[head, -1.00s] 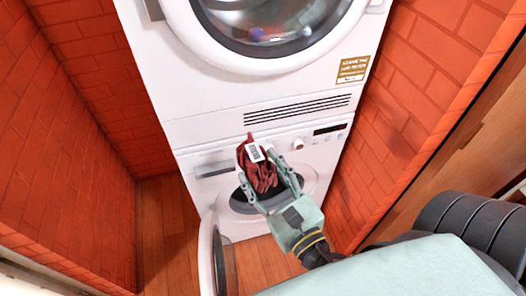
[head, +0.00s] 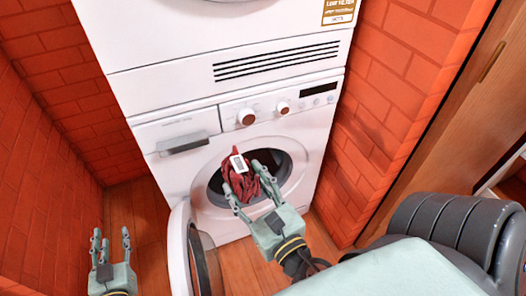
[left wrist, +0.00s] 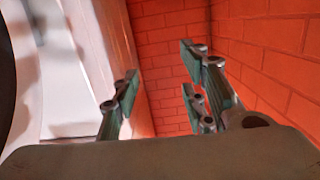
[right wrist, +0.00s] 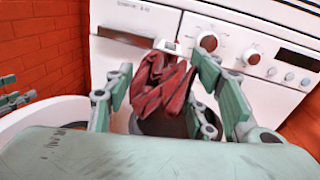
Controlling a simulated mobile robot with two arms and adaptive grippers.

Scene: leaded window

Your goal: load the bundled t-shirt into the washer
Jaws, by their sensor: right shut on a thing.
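The bundled t-shirt (head: 238,183) is dark red with a white label. My right gripper (head: 250,180) is shut on it and holds it in front of the washer's round opening. The t-shirt also shows between the fingers in the right wrist view (right wrist: 160,88). The washer (head: 180,165) is the lower white machine, and its door (head: 190,255) stands open to the left. The t-shirt and gripper cover part of the opening (head: 290,165). I cannot tell whether the t-shirt is past the rim. My left gripper (head: 110,245) is open and empty, low at the left, apart from the door.
A second white machine (head: 200,40) is stacked above the washer. Red brick walls (head: 45,150) stand close on both sides. The wooden floor (head: 140,215) is clear between the left wall and the open door. A wooden door (head: 450,120) is at the right.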

